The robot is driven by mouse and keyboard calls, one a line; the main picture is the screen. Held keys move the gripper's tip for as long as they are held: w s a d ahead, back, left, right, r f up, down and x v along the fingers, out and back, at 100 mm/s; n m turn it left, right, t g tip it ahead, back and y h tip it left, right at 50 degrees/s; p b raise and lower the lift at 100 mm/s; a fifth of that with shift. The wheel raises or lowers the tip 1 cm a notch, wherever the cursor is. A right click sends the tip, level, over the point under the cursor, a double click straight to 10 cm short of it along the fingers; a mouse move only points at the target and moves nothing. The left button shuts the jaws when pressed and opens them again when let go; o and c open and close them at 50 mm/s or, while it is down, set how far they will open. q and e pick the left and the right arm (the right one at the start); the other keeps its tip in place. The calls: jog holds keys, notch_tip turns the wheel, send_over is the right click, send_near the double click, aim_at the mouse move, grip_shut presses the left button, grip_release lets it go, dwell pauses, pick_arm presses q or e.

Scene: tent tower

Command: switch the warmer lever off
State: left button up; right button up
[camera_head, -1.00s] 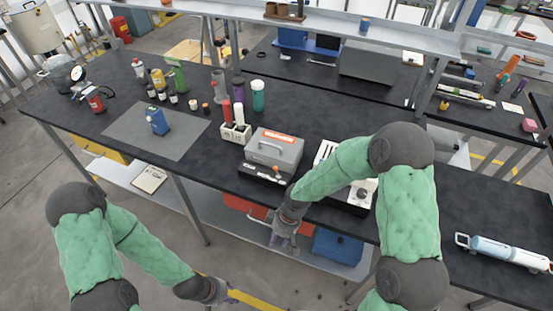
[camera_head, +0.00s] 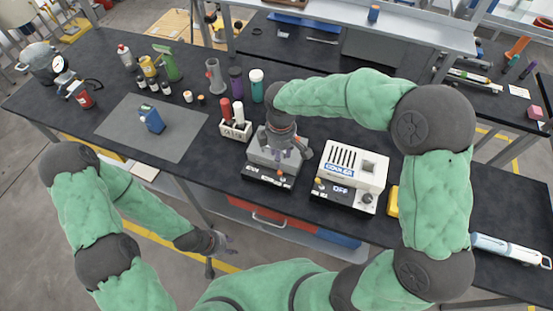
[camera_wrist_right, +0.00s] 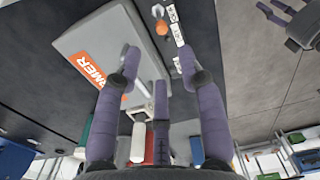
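The warmer (camera_head: 259,157) is a grey box with a dark front panel, partly hidden behind my right gripper in the head view. Its orange label and lid (camera_wrist_right: 100,45) show in the right wrist view. An orange-knobbed lever (camera_wrist_right: 162,27) stands on its front panel, and the knob also shows in the head view (camera_head: 280,173). My right gripper (camera_head: 286,153) is above the warmer, fingers spread and empty; in the wrist view the fingers (camera_wrist_right: 158,75) point toward the box, with the knob beyond their tips. My left gripper (camera_head: 222,252) is open and empty, in front of the table.
A white cooler (camera_head: 354,163) with a panel reading OFF stands right of the warmer. A white holder (camera_head: 235,130) with red and white tubes is close on the left. Bottles stand behind it. A grey mat (camera_head: 130,115) with a blue container (camera_head: 151,119) lies farther left.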

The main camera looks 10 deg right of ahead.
aim_at(280, 172)
jog(key=shift+s+f, duration=0.15)
jog(key=shift+f, duration=0.3)
notch_tip(280, 172, down, 10)
jog(key=shift+s+r+b, duration=0.1)
jog(key=shift+r+b, duration=0.05)
jog(key=shift+b, duration=0.65)
grip_shut()
